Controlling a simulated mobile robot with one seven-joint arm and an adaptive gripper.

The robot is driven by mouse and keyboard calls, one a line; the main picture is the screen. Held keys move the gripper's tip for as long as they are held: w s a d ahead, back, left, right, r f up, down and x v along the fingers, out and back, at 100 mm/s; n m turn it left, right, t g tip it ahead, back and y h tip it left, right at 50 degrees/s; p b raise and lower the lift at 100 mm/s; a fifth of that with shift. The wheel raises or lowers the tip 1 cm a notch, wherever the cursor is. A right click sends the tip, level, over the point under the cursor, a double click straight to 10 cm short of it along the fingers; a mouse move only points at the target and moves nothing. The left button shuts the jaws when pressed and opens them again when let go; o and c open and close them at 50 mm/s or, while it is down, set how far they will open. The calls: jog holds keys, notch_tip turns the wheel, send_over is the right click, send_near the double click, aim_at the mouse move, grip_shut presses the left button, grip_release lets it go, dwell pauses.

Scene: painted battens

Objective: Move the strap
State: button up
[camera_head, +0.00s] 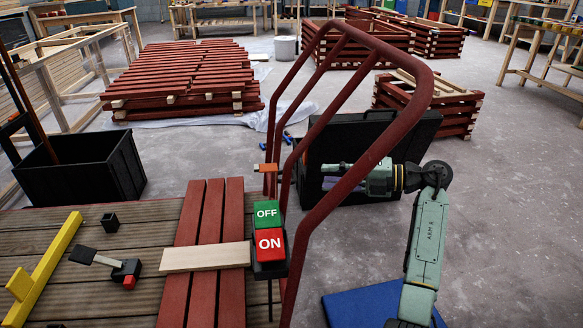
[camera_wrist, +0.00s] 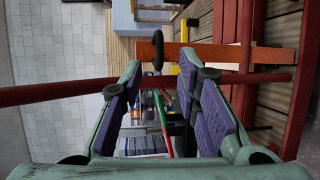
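No thing is clearly a strap; a pale flat wooden strip (camera_head: 205,257) lies across three red battens (camera_head: 200,300) on the slatted deck, and I cannot tell if it is the strap. A short orange-brown bar (camera_head: 266,168) sticks out beyond the red tube rail (camera_head: 345,95). An orange-brown bar (camera_wrist: 215,54) also shows in the wrist view beyond my fingers. My gripper (camera_head: 338,178) points left at the rail. In the wrist view my gripper (camera_wrist: 165,95) is open, its purple pads apart, with a red tube (camera_wrist: 60,92) crossing the view near them. It holds nothing visible.
A box with green OFF and red ON faces (camera_head: 268,228) stands beside the strip's right end. A yellow bar (camera_head: 50,265) and small black parts lie on the deck. A black bin (camera_head: 85,170) stands left. A black panel (camera_head: 350,150) stands behind my gripper. Grey floor is open at right.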

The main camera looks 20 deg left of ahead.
aim_at(294, 173)
jog(key=a, duration=0.3)
jog(key=a+f, duration=0.1)
jog(key=a, duration=0.6)
jog(key=shift+s+a+f+b, duration=0.1)
jog(key=shift+f+b, duration=0.2)
jog(key=shift+b, duration=0.05)
jog(key=c, duration=0.7)
grip_shut()
jog(key=shift+f, duration=0.1)
